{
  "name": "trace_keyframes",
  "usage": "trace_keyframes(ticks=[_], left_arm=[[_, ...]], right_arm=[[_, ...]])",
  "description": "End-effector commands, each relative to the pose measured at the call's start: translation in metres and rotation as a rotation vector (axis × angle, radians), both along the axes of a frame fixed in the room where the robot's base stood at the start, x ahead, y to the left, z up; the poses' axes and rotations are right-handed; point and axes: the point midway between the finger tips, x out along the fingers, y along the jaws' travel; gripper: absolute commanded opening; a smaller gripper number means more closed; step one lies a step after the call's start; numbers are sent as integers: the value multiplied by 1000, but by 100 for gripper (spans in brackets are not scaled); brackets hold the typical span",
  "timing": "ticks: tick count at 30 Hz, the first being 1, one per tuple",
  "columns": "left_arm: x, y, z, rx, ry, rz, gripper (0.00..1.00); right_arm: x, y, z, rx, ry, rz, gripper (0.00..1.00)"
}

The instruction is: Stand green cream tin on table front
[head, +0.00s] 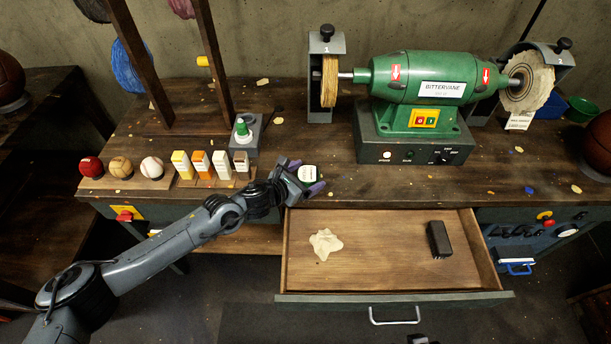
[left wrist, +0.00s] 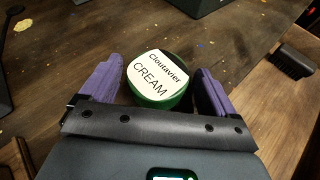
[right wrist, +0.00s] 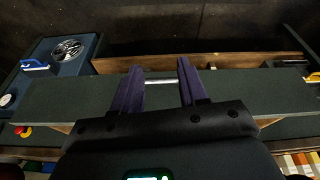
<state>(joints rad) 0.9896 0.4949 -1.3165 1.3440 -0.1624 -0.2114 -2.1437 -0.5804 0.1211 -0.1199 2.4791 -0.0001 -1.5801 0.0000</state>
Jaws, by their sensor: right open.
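The green cream tin (head: 308,174) stands upright on the table's front part (head: 345,190), just behind the open drawer. Its white label reads "Cloutavier CREAM" in the left wrist view (left wrist: 157,78). My left gripper (head: 304,179) is open around the tin, one purple finger on each side, with narrow gaps visible in the left wrist view (left wrist: 160,85). My right gripper (right wrist: 158,72) is open and empty, facing the drawer front; the drawer handle (right wrist: 160,81) shows between its fingers. Only a small dark piece of that arm shows at the head view's bottom edge.
The open drawer (head: 385,270) holds a pale cloth (head: 325,243) and a black brush (head: 438,239). A green bench grinder (head: 420,85) stands behind. Several balls, small boxes and a green-topped bottle (head: 242,130) stand left of the tin. Table right of the tin is clear.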

Motion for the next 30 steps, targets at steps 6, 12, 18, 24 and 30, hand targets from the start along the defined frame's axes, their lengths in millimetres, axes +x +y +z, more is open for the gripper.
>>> trace_keyframes(ticks=[6,12,18,24,30], left_arm=[[0,0,0,0,0,0,96],[0,0,5,0,0,1,96],[-14,14,12,1,0,1,96],[-41,36,27,2,1,1,96],[-65,56,40,1,0,1,96]], right_arm=[[0,-1,0,-4,-1,3,43],[0,-1,5,-4,-1,3,43],[0,0,11,-1,-1,2,43],[0,1,19,3,-2,-1,43],[0,1,25,6,-2,-3,43]])
